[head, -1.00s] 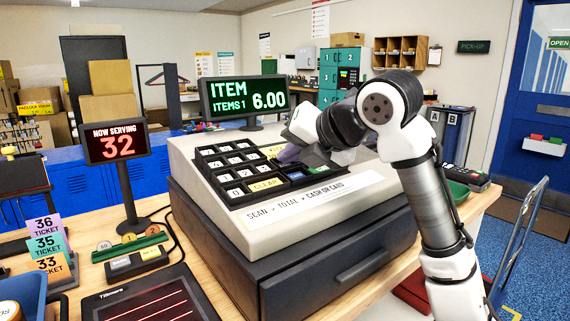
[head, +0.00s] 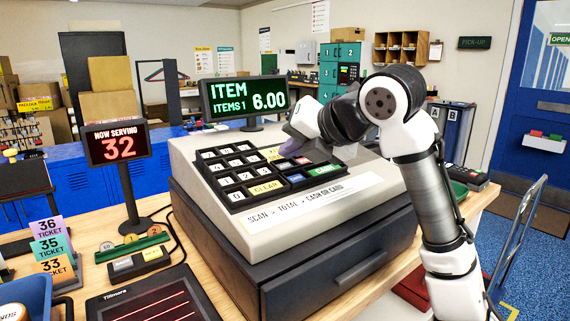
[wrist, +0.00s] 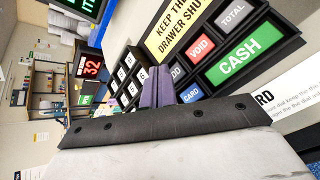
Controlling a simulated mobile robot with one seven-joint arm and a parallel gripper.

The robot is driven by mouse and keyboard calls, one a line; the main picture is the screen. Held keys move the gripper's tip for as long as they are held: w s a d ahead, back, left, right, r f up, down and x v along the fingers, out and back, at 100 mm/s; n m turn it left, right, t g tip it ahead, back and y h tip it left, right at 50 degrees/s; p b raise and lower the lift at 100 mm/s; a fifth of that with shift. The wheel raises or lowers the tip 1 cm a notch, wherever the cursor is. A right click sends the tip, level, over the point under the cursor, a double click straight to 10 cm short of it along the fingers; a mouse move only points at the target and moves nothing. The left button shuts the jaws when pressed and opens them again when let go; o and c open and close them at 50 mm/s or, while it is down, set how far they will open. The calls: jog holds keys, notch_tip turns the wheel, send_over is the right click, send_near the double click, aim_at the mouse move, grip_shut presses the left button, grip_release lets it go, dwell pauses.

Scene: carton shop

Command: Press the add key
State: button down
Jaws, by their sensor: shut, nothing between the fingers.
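The add key (wrist: 177,73) is a dark key beside the blue card key (wrist: 190,94) and the red void key (wrist: 200,47) in the wrist view. The fingers partly cover it, so only "DD" of its label shows. My gripper (wrist: 163,88) has purple fingers shut together with nothing between them. In the head view my gripper (head: 290,148) is over the back part of the register's (head: 300,215) keypad, seemingly a little above the keys. I cannot tell the exact gap. The register display (head: 245,97) reads ITEM, ITEMS 1, 6.00.
The green cash key (head: 323,170) and yellow clear key (head: 264,188) lie close to the fingers. The number keys (head: 228,163) are to the left. The now-serving sign (head: 118,143) stands left of the register. A card terminal (head: 467,175) is at the right.

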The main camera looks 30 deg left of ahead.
jog(key=r+p, duration=0.2)
jog(key=d+r+p, duration=0.1)
jog(key=r+p, duration=0.1)
jog(key=r, duration=0.1)
jog(key=shift+s, duration=0.2)
jog(key=shift+d+f, duration=0.1)
dwell(0.7)
